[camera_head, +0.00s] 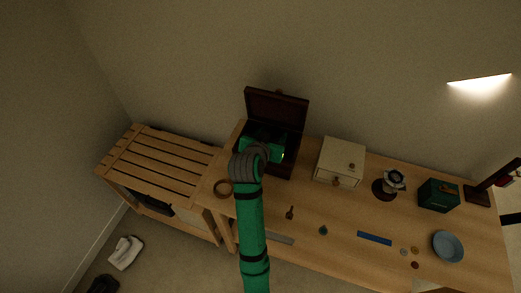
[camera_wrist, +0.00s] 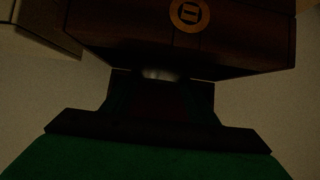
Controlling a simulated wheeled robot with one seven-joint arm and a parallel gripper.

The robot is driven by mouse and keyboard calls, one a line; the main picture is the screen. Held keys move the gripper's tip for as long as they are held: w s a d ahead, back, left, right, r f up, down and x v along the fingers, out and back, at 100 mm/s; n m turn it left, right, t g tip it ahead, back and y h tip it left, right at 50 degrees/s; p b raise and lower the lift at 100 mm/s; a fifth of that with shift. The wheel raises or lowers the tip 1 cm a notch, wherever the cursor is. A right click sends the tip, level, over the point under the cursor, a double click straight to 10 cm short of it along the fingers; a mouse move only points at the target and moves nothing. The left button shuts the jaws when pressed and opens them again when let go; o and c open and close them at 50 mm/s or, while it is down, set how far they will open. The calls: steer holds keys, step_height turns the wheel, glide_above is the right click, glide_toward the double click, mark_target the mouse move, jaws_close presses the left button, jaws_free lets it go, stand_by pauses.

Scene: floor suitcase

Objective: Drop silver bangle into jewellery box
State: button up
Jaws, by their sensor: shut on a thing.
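The jewellery box (camera_head: 276,108) is a dark brown wooden box with its lid raised, at the back left of the table. In the wrist view, dark wood with a round gold emblem (camera_wrist: 189,13) fills the top; I take it to be part of this box. My gripper (camera_head: 265,147) is over the box's open body, and my arm hides part of its inside. In the wrist view my gripper (camera_wrist: 160,80) is shut on a small pale silvery thing, likely the silver bangle (camera_wrist: 158,73). Only a sliver of it shows, and its full shape is hidden.
A cream drawer box (camera_head: 340,160) stands right of the jewellery box. Further right are a watch stand (camera_head: 388,184), a dark green box (camera_head: 437,195) and a blue dish (camera_head: 448,246). A slatted bench (camera_head: 160,160) adjoins the table.

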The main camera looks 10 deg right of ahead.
steer(key=o, duration=1.1)
steer(key=v, duration=1.1)
steer(key=shift+f, duration=0.1)
